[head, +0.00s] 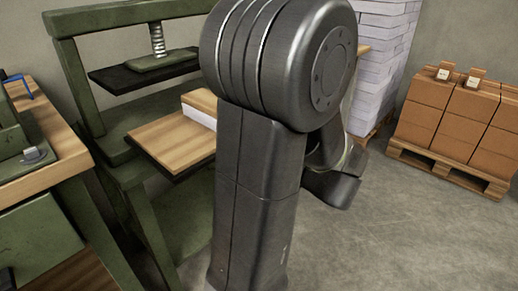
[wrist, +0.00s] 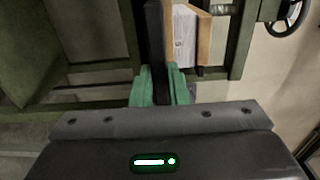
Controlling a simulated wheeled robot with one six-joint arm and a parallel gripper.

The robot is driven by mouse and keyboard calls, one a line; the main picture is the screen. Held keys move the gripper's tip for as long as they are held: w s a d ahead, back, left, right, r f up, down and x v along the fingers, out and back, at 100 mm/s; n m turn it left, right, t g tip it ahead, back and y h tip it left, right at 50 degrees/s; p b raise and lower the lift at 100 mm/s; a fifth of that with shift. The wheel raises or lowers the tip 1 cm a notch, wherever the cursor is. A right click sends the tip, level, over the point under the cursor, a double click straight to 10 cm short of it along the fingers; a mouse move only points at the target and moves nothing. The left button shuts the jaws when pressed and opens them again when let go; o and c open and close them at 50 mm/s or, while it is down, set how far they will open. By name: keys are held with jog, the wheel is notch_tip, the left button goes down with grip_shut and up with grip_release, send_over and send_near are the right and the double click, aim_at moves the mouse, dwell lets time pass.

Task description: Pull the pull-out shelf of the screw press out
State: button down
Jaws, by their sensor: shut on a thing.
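The green screw press (head: 85,75) stands at the left in the head view, with its screw and dark pressing plate (head: 140,75) raised. Its pull-out shelf (head: 165,138) has a wooden top and a dark underside, and sticks out of the frame toward the right. A white paper block with a wooden board (head: 201,99) on top stands on it, partly behind my arm. In the wrist view the shelf (wrist: 154,30) shows as a dark upright strip. My gripper (wrist: 161,86) is shut on its edge with green fingertips. My arm hides the gripper in the head view.
A wooden bench (head: 45,130) with a green machine is close at the left. Stacked white paper (head: 385,50) stands behind my arm. Brown boxes (head: 440,110) sit on a pallet at the right. The grey floor (head: 420,235) at the front right is clear.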

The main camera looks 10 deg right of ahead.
jog(key=c, duration=1.4)
grip_release()
jog(key=shift+s+d, duration=0.1)
jog(key=p+v, duration=0.2)
jog(key=v, duration=1.1)
jog(key=shift+s+d, duration=0.2)
jog(key=shift+s, duration=0.05)
jog(key=b+x, duration=0.2)
jog(key=x, duration=1.2)
jog(key=shift+s+d, duration=0.1)
